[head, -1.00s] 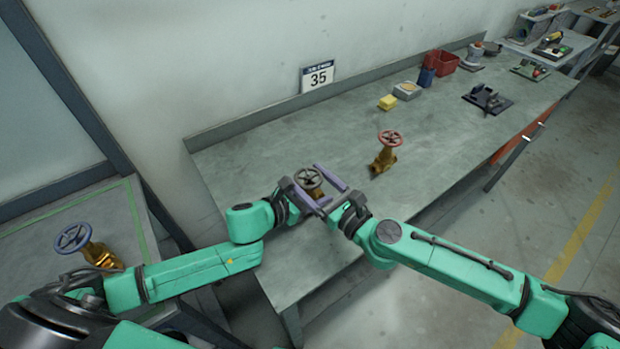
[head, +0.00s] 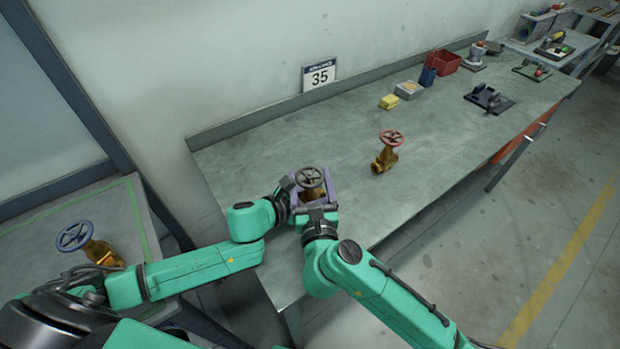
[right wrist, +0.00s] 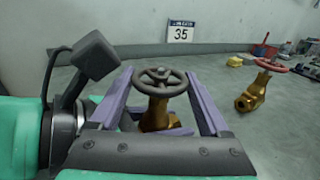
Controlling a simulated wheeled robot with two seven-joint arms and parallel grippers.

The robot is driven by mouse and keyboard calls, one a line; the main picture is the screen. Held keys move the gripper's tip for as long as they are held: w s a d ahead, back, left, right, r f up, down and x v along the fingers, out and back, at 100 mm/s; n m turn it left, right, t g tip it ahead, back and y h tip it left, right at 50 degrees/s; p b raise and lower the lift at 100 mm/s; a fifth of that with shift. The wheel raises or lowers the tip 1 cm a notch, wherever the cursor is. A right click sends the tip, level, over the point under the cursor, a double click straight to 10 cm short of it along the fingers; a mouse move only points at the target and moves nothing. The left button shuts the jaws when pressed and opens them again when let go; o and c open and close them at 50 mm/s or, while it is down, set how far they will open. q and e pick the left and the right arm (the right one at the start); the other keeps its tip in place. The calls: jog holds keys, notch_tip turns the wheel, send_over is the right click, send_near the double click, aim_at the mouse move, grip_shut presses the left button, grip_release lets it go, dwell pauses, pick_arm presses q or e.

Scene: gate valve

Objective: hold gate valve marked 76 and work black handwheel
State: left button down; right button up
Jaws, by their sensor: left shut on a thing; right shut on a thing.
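The gate valve (head: 315,196) with the black handwheel (head: 310,177) stands upright near the bench's front left corner. Its brass body (right wrist: 160,116) and the wheel (right wrist: 160,82) also show in the right wrist view; no 76 marking is readable. My left gripper (head: 298,193) is shut on the valve from the left, its fingers mostly hidden. My right gripper (head: 312,190) comes from the front, its purple fingers on both sides of the valve, below and beside the wheel. It is shut on the valve; I cannot tell exactly where the fingers touch.
A brass valve with a red handwheel (head: 391,138) stands to the right. A blue-wheeled valve (head: 75,236) is on the left table. A yellow block (head: 389,102), a red bin (head: 445,62) and a black fixture (head: 488,99) lie farther back. A 35 sign (head: 319,75) is behind.

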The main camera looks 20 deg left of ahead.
jog(key=shift+r, duration=0.1)
jog(key=o, duration=1.2)
